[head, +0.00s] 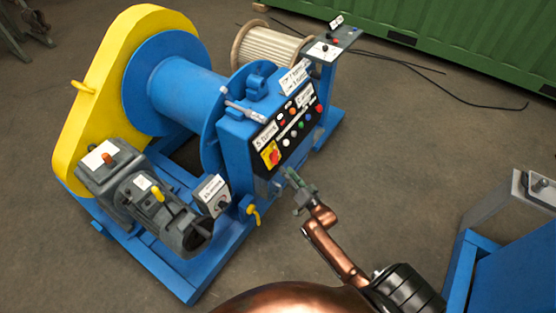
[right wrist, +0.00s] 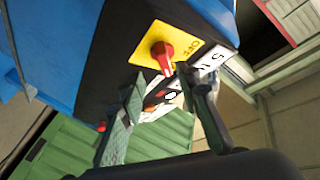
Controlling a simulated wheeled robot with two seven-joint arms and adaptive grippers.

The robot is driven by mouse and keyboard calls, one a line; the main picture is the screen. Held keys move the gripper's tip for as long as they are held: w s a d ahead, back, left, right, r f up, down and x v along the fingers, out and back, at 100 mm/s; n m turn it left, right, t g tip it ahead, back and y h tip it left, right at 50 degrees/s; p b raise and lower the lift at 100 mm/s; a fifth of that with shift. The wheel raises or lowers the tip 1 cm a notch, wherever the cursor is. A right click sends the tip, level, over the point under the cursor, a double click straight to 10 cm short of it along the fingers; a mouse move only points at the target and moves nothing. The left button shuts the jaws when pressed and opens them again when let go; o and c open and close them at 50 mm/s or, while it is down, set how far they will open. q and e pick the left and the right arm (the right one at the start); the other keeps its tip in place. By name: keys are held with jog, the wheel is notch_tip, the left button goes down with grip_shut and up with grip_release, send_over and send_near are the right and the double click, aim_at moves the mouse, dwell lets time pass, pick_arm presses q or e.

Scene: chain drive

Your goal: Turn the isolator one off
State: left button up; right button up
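A red rotary knob (head: 272,156) sits on a yellow plate at the left end of the black control panel on the blue machine. In the right wrist view the red knob (right wrist: 162,52) is on its yellow plate (right wrist: 176,40), with OFF readable at one edge; the knob's exact setting is unclear. A grey box (head: 213,196) with a white label and dark knob stands left of the panel; its lettering is too small to read. My right gripper (head: 294,186) is in front of the panel's lower edge. Its fingers (right wrist: 158,80) are apart and empty, with the knob just beyond their tips.
Several coloured buttons (head: 300,124) and white labels are beside the knob. A yellow-handled valve (head: 254,213) is below the panel. A pedestal box (head: 335,45) stands behind, and a blue frame with a grey box (head: 537,186) at right. Floor between is clear.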

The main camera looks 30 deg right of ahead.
aim_at(278, 158)
jog(key=w, duration=0.2)
jog(key=w+b, duration=0.1)
jog(key=w, duration=0.2)
jog(key=w+r, duration=0.1)
jog(key=w, duration=0.2)
jog(key=shift+d+b, duration=0.15)
jog(key=shift+b, duration=0.15)
jog(key=shift+c, duration=0.5)
grip_shut()
